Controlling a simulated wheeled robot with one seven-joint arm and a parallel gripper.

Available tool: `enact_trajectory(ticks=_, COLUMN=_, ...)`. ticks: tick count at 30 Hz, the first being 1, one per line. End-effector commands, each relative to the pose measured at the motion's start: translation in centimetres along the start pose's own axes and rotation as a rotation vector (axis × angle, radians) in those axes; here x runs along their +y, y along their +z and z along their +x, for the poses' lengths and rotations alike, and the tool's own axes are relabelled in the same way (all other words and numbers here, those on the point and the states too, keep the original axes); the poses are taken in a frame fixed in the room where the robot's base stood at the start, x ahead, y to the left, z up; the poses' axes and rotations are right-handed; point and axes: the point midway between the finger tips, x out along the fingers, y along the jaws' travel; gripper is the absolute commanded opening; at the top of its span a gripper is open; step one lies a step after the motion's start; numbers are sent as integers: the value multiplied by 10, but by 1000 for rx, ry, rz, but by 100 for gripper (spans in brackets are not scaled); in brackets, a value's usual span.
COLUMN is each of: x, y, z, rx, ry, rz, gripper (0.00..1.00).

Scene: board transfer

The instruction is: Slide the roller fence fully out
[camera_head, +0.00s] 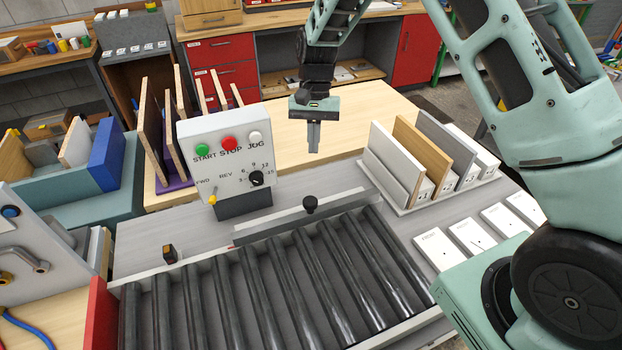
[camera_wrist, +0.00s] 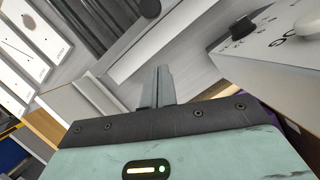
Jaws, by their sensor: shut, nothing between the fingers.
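The roller fence (camera_head: 279,224) is a long grey bar along the far side of the rollers, with a black knob (camera_head: 310,203) on top near its middle. In the wrist view, the fence (camera_wrist: 140,45) runs diagonally and its dark round knob (camera_wrist: 150,8) shows at the top edge. My gripper (camera_head: 313,150) points down, shut and empty, above and behind the fence, beyond the knob and apart from it. The gripper's closed fingers (camera_wrist: 157,72) also show in the wrist view.
A control box (camera_head: 225,155) with START, STOP and JOG buttons stands left of my gripper. A rack of upright boards (camera_head: 425,165) stands to the right. Dark rollers (camera_head: 265,285) fill the front. Several white cards (camera_head: 475,238) lie at the right.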

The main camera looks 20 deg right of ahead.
Motion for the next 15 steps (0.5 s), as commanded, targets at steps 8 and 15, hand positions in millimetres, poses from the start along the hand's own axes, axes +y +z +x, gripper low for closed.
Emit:
enact_trajectory(ticks=8, x=1, y=2, z=55, rx=-5, ry=3, rz=1, gripper=0)
enact_trajectory(ticks=15, x=0, y=25, z=79, rx=-3, ry=1, rz=-1, gripper=0)
